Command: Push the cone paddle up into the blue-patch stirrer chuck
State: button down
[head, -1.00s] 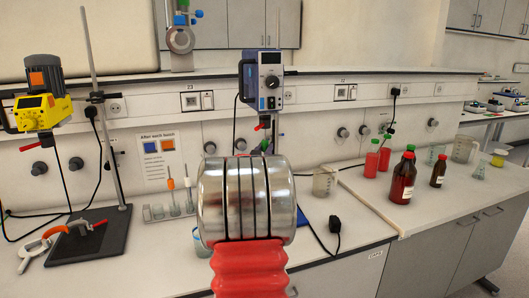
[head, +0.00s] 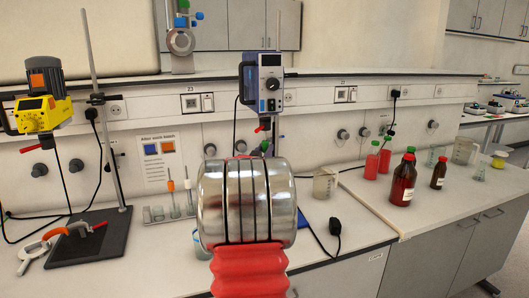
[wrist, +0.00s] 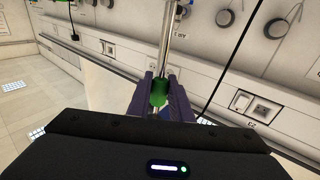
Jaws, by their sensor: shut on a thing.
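My gripper (wrist: 160,92) is shut on the green grip (wrist: 159,88) of a paddle in the wrist view. A bright metal shaft (wrist: 167,45) rises from the grip toward the top edge. The paddle's lower end is hidden behind my gripper body. In the head view my arm hides most of the gripper, and only a bit of green (head: 265,146) shows above it.
A yellow stirrer (head: 40,107) with an orange patch stands at the left, over a dark base plate (head: 95,240) with a clamp on it. A rack (head: 157,213) holds several paddles left of my arm. Beakers and brown bottles (head: 403,180) stand at the right.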

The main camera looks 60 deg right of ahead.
jog(key=shift+r, duration=1.3)
dwell(0.4)
jog(key=c, duration=2)
grip_release()
jog(key=o, duration=0.4)
jog(key=shift+f, duration=0.15)
jog(key=shift+o, duration=0.4)
jog(key=shift+a+f, duration=0.1)
jog(key=shift+a, duration=0.15)
jog(key=v, duration=1.3)
jog(key=shift+a, duration=0.15)
jog(key=shift+f, duration=0.1)
